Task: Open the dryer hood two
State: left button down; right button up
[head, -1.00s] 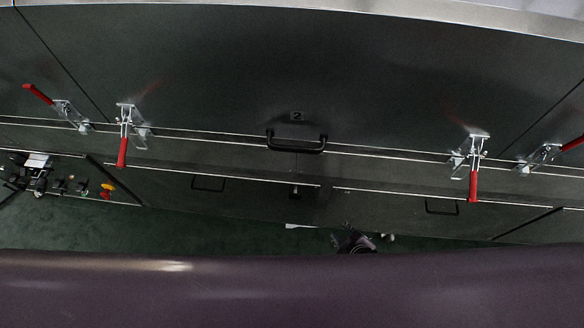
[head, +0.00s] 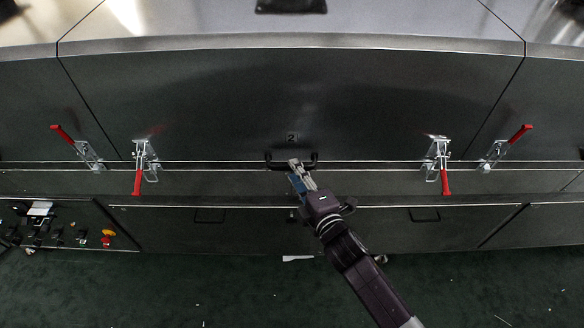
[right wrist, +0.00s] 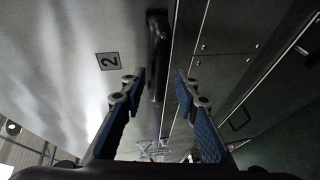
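Hood two (head: 230,105) is a dark panel with a "2" label (head: 291,138); it looks closed, its lower edge along the seam. Its black bar handle (head: 270,163) sits low in the middle and also shows in the right wrist view (right wrist: 157,45). My right gripper (head: 296,172) is at the handle, covering part of it in the head view. In the right wrist view its blue-padded fingers (right wrist: 160,80) are apart, with the handle ahead between their tips; contact cannot be told. My left gripper is not in view.
Red-handled clamps flank the handle at left (head: 139,168) and right (head: 442,168), their levers pointing down. Outer clamps (head: 88,155) (head: 492,155) have levers angled up. A control panel (head: 60,225) with a yellow-and-red button is at lower left. Green floor (head: 200,285) lies in front.

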jog(key=x, duration=0.3)
jog(key=shift+a, duration=0.1)
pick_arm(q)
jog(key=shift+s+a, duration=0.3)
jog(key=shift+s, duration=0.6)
pick_arm(e)
jog(key=c, duration=0.7)
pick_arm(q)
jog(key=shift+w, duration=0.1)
pick_arm(e)
grip_shut()
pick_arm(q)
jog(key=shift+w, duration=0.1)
